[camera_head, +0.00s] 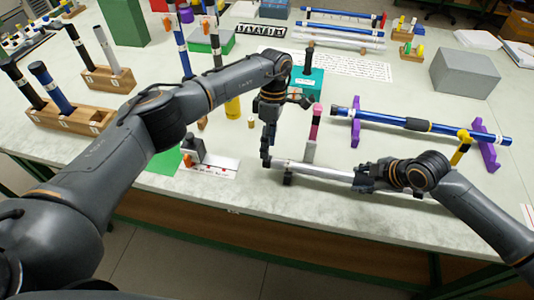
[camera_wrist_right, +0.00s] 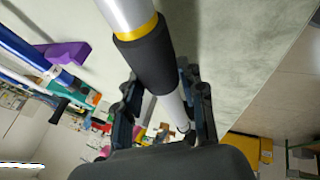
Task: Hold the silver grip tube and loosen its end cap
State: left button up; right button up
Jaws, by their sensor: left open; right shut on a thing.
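The silver grip tube (camera_head: 318,172) lies roughly level near the front edge of the table in the head view. My right gripper (camera_head: 366,178) is shut on it towards its right part. The right wrist view shows the silver tube (camera_wrist_right: 124,12) with a yellow ring and a black sleeve (camera_wrist_right: 146,60), running between the fingers of my right gripper (camera_wrist_right: 165,108). My left gripper (camera_head: 267,150) is open, pointing down at the tube's left end. I cannot tell whether it touches the tube. The end cap cannot be made out; the left fingers cover that area.
A blue rod (camera_head: 385,121) rests on purple stands (camera_head: 355,122) behind the right arm. A pink-topped post (camera_head: 315,122) stands close behind the tube. Wooden racks (camera_head: 70,117) with upright rods are at the left. A grey block (camera_head: 465,73) sits at the back right.

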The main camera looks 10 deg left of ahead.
pick_arm(q)
jog(key=v, duration=0.7)
jog(key=shift+r, duration=0.3)
jog(key=shift+w, duration=0.1)
pick_arm(e)
jog(key=o, duration=1.3)
